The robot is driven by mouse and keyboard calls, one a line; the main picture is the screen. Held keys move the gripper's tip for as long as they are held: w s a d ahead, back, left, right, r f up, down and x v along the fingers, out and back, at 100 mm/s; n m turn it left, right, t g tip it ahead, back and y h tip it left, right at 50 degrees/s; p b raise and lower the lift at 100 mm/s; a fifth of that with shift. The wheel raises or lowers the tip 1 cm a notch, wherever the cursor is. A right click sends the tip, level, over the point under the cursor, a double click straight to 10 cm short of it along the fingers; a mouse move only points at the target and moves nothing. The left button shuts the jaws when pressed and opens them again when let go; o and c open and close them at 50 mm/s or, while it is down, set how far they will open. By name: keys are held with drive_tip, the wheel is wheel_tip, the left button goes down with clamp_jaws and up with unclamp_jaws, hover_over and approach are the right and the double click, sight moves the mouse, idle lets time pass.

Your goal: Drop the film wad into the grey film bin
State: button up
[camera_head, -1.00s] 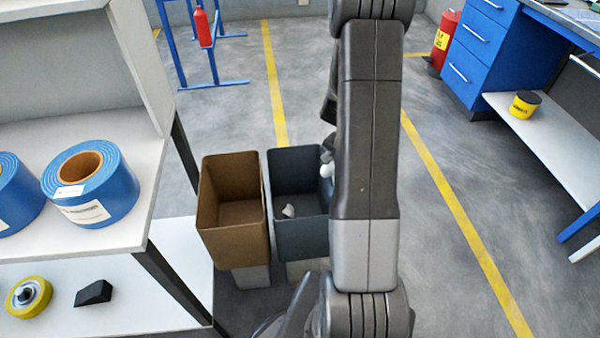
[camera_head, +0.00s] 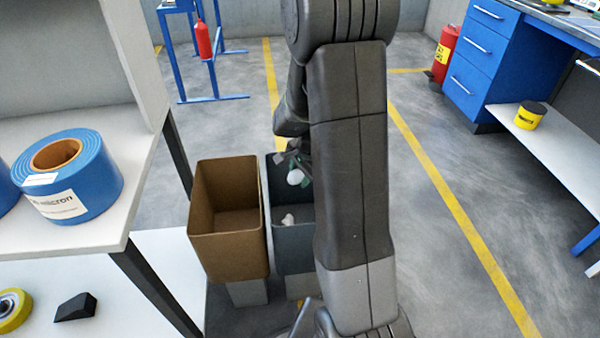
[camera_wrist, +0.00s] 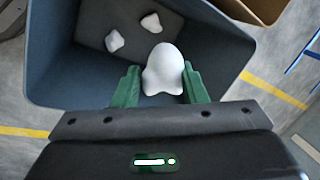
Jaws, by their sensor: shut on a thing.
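The white film wad (camera_wrist: 163,72) is between the green fingers of my gripper (camera_wrist: 162,85) in the wrist view. In the head view the wad (camera_head: 294,177) shows as a small white lump, with my gripper (camera_head: 298,165) around it, partly hidden by my arm. The grey film bin (camera_wrist: 70,60) is open below, and the wad appears over its opening in the wrist view. In the head view the bin (camera_head: 292,250) stands right of the brown bin, its right part hidden by my arm. Two white scraps (camera_wrist: 132,32) lie on the bin's floor.
A brown bin (camera_head: 228,245) stands close against the grey bin's left side. A shelf (camera_head: 95,215) with blue film rolls (camera_head: 75,180) is at the left. A blue workbench (camera_head: 480,60) is at the right.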

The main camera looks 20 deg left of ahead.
wheel_tip(320, 180, down, 3)
drive_tip(key=shift+r+b, duration=0.2)
drive_tip(key=shift+b, duration=0.45)
drive_tip(key=o, duration=1)
drive_tip(key=shift+r, duration=0.1)
drive_tip(key=p+v, duration=0.3)
drive_tip(key=v, duration=1)
drive_tip(key=shift+s+d+r+p, duration=0.1)
drive_tip(key=shift+d+r+p, duration=0.05)
drive_tip(key=shift+r+p, duration=0.15)
